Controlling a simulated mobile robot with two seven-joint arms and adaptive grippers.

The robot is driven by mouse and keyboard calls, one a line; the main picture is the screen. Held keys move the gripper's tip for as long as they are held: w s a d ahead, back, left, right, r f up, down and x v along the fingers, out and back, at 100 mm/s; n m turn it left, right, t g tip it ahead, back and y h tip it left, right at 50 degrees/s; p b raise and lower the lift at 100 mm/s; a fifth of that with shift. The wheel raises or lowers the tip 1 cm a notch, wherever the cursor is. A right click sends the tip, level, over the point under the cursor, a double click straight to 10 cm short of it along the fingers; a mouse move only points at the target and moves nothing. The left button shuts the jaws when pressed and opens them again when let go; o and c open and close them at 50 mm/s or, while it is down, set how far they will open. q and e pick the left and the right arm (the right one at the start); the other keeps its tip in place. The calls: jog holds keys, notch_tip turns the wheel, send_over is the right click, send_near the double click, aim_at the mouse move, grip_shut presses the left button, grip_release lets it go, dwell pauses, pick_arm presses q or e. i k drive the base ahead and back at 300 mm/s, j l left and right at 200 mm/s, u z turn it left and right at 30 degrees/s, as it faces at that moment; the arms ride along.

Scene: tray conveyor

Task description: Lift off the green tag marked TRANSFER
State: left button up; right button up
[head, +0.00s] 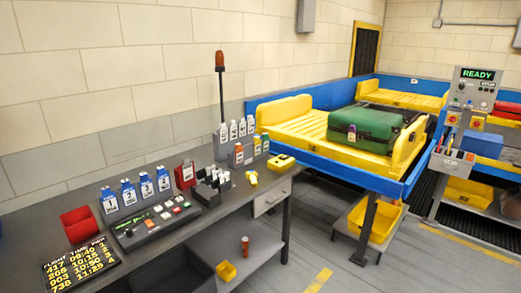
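Neither of my grippers is in view. On the long dark desk, a short row of small tag holders stands near the far end: an orange one (239,156), a bluish one (257,146) and a yellow-green one (265,143). Their lettering is too small to read, so I cannot tell which tag is marked TRANSFER.
On the desk (170,222) are several blue numbered holders (128,194), a button panel (150,223), a red bin (78,224), a flight board (80,266) and a yellow handheld device (281,161). A READY panel (478,75) stands at right.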

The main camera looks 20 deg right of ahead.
aim_at(265, 145)
jog(key=i+l, duration=0.1)
jog(key=l, duration=0.4)
jog(key=i+l, duration=0.1)
jog(key=l, duration=0.35)
jog(key=i+l, duration=0.1)
jog(key=l, duration=0.4)
jog(key=i+l, duration=0.15)
jog(key=l, duration=0.3)
